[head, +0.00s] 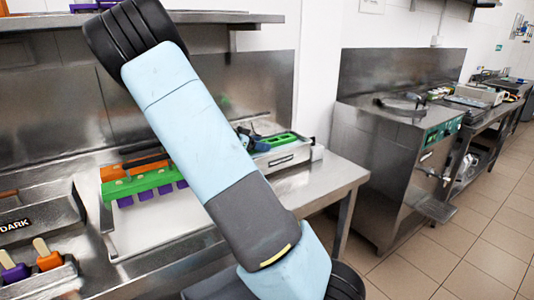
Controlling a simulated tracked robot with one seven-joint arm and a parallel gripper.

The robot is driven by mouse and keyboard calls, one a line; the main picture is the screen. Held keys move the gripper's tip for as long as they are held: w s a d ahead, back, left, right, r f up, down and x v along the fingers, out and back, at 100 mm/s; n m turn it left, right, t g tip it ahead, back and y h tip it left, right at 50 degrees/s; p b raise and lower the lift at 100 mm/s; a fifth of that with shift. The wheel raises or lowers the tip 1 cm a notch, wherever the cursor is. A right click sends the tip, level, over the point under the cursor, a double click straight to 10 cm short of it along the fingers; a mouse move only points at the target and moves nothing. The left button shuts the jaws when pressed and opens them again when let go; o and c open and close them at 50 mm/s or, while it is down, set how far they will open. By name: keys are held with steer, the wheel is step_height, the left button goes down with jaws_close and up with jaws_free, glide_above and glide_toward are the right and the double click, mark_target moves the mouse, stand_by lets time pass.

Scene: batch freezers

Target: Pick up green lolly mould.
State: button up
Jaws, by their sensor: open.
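A long green lolly mould (145,187) lies on the pale steel worktop left of centre, with several purple pieces along its near lower side. Its right end runs behind my arm and is hidden. A second green piece (280,140) shows farther right, in or on a low metal-sided box. I cannot tell whether it is also a mould. My arm crosses the middle of the view. My gripper cannot be made out. A small dark and blue shape (246,138) beside the arm, near the second green piece, is too small to tell.
An orange mould (135,167) lies just behind the green one. A shelf (235,18) hangs above. A steel machine (385,165) stands beyond the worktop, with open floor right.

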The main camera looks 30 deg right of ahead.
steer(key=shift+c, duration=0.4)
steer(key=c, duration=0.8)
steer(key=shift+c, duration=0.2)
